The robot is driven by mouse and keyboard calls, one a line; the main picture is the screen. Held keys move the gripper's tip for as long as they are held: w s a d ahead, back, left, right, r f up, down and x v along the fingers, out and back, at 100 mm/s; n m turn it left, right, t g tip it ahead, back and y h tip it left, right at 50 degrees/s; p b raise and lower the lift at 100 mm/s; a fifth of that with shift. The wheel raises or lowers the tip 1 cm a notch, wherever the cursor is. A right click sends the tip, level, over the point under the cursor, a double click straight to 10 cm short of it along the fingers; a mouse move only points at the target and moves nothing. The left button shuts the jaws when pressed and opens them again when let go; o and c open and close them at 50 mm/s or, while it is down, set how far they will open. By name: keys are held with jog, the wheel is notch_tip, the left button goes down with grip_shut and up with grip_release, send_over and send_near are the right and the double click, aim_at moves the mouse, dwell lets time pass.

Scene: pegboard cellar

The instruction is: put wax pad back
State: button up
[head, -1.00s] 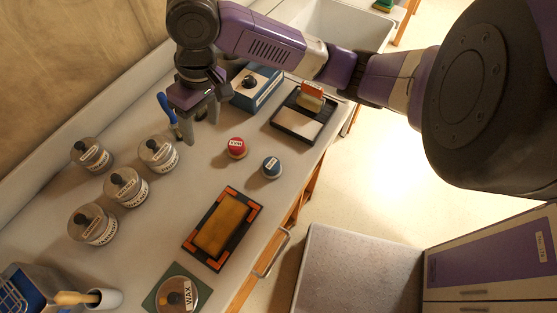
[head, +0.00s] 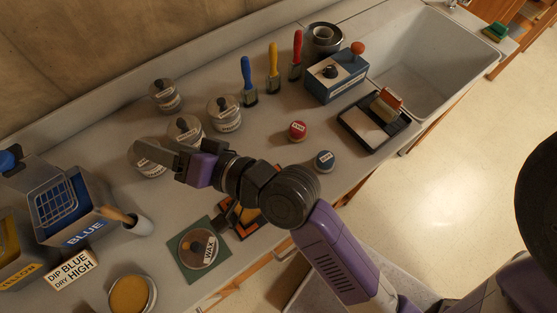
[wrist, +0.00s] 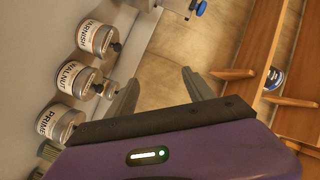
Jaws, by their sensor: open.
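A round, knobbed piece labelled WAX (head: 210,249) rests on a green square mat (head: 185,268) near the counter's front edge. An open round tin (head: 153,293) with an orange-yellow surface inside stands to its lower left. I cannot tell which of these is the wax pad. My gripper (head: 152,152) is open and empty, above or beside the labelled jars, beyond and to the left of the WAX piece. Its two fingers are spread apart in the wrist view (wrist: 161,80), with nothing between them. The WAX piece does not show in the wrist view.
Knobbed jars stand close by, including the walnut jar (wrist: 72,77) and varnish jar (wrist: 95,38). Blue (head: 75,212) and yellow containers stand at the left. Red (head: 297,131) and blue round pots sit at right.

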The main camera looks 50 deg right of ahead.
jog(key=s+d+f+n+g+h, duration=0.1)
jog(key=s+d+f+h, duration=0.1)
jog(key=s+f, duration=0.35)
jog(key=s+d+f+h, duration=0.2)
jog(key=s, duration=0.7)
jog(key=s+d+r+n, duration=0.1)
jog(key=s+d+n, duration=0.2)
jog(key=s, duration=0.4)
jog(key=s+d+r+n, duration=0.1)
jog(key=s+d+n, duration=0.2)
jog(key=s, duration=0.4)
jog(key=shift+r+n, duration=0.3)
jog(key=shift+n, duration=0.4)
jog(key=shift+s+d, duration=0.1)
notch_tip(320, 180, down, 4)
jog(key=b, duration=0.3)
jog(key=shift+r+b, duration=0.1)
jog(key=shift+b, duration=0.25)
